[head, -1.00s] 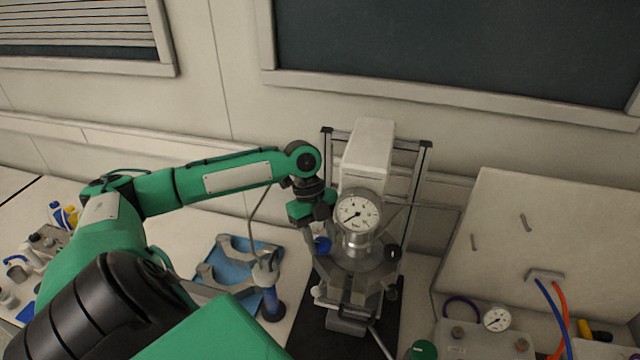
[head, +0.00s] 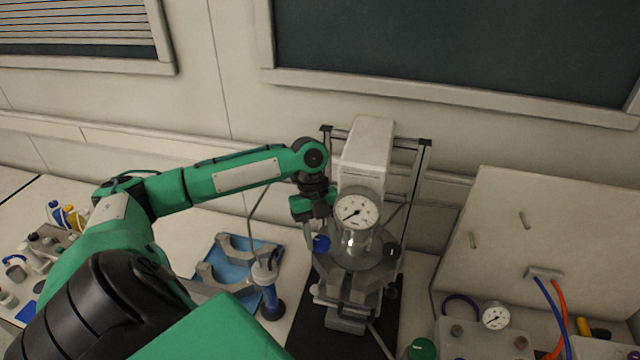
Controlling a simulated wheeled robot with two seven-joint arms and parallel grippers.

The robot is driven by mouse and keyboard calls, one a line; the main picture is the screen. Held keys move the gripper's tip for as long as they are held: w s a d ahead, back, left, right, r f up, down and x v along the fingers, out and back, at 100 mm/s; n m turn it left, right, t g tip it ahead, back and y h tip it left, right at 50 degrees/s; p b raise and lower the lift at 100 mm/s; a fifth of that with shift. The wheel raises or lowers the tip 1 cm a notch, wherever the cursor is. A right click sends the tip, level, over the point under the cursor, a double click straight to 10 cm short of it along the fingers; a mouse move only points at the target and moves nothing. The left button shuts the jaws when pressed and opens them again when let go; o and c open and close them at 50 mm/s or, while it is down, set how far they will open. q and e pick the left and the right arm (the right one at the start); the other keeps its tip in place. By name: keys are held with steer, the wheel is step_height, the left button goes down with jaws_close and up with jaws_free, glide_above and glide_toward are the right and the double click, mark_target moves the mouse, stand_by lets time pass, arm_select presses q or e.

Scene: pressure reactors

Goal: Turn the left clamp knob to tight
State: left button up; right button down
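The pressure reactor (head: 352,280) stands on a black base, with a round dial gauge (head: 356,211) on its head. A black knob (head: 392,250) is on the right side. The other finger is not clear beside the gauge, so I cannot tell whether the fingers grip the knob. My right gripper is not in view.
A blue tray (head: 267,253) with grey clamp halves lies left of the reactor. A pale panel (head: 545,235) with a second gauge (head: 495,316) and hoses is at the right.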

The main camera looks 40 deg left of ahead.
arm_select(q)
steer(key=o, duration=0.4)
steer(key=shift+o, duration=0.2)
steer(key=shift+w+r, duration=0.1)
steer(key=shift+r, duration=0.15)
steer(key=b+v, duration=0.5)
steer(key=v, duration=0.8)
steer(key=shift+a+r, duration=0.15)
